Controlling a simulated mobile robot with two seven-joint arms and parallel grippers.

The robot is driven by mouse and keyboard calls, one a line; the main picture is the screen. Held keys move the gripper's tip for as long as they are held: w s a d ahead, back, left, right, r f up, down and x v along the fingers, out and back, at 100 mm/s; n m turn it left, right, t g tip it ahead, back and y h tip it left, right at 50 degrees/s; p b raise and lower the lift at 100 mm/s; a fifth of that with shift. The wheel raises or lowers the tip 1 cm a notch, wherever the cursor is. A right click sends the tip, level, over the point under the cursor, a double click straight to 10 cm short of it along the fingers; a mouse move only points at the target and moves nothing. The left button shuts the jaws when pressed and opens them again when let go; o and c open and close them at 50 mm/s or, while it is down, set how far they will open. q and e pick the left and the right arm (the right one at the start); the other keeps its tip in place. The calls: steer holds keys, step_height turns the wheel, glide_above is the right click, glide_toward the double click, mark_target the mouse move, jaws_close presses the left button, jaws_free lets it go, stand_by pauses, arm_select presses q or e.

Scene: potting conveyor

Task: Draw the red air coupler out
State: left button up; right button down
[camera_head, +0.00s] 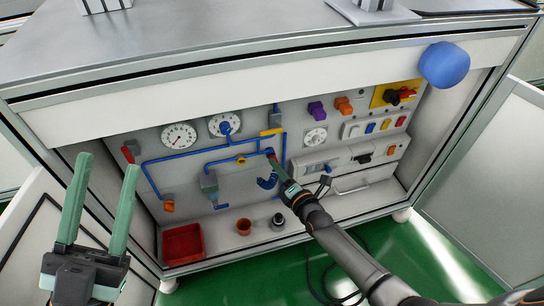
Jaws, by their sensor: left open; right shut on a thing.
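The red air coupler (271,156) is a small piece at the blue pipework in the middle of the back panel, mostly hidden by my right fingertips. My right gripper (274,162) is shut on it, its arm reaching in from the lower right. I cannot tell whether the coupler is still seated in its fitting. My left gripper (108,162) is open and empty, fingers pointing up, at the left in front of the cabinet, apart from the panel.
Blue pipes (180,156), two gauges (179,136) and coloured switches (343,104) crowd the panel. A red tray (183,244), an orange pot (243,226) and a dark cylindrical item (278,220) stand on the cabinet floor. A blue ball-like thing (444,65) is at the upper right.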

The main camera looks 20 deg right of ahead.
steer(key=shift+a+p+v, duration=0.25)
steer(key=shift+p+v, duration=0.65)
steer(key=shift+v, duration=0.25)
steer(key=shift+s+d+f, duration=0.1)
steer(key=shift+s+f, duration=0.05)
